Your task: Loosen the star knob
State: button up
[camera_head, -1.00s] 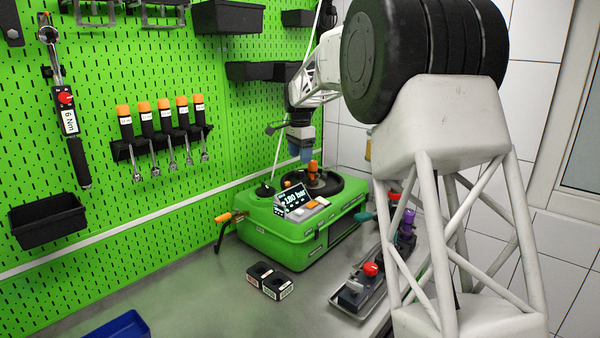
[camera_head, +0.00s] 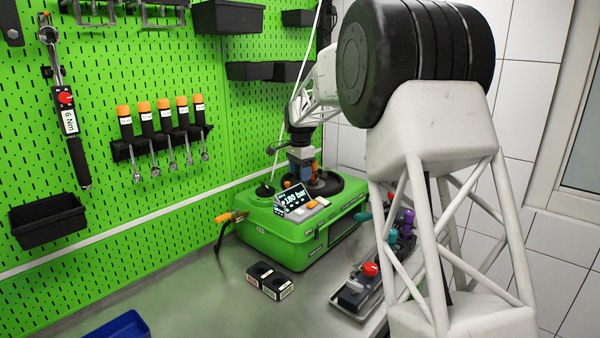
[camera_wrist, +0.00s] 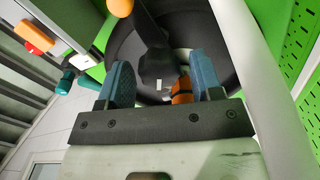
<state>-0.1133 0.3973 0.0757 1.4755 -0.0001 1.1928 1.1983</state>
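The green pump case (camera_head: 285,240) stands on the bench with a round black dish (camera_head: 345,188) on top. In the wrist view, a dark lobed part (camera_wrist: 157,62), which looks like the star knob, lies in the dish (camera_wrist: 120,45). A dark arm runs from it towards an orange tip (camera_wrist: 120,7). An orange piece (camera_wrist: 182,88) shows between my fingers, nearer the right one. My gripper (camera_wrist: 162,72), with blue fingers, is open and low over the dish. It also shows in the head view (camera_head: 301,170). I cannot tell whether the fingers touch the knob.
The case carries a tilted display (camera_head: 293,200). An orange-handled valve (camera_head: 230,217) sticks out at its left. A black two-hole block (camera_head: 270,281) lies in front. A tray (camera_head: 362,297) with a red knob stands right. The pegboard (camera_head: 110,200) rises close behind.

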jog(key=c, duration=0.8)
jog(key=n, duration=1)
jog(key=shift+a+n, duration=0.1)
jog(key=shift+n, duration=0.3)
jog(key=n, duration=0.6)
jog(key=shift+a, duration=0.1)
jog(key=n, duration=0.7)
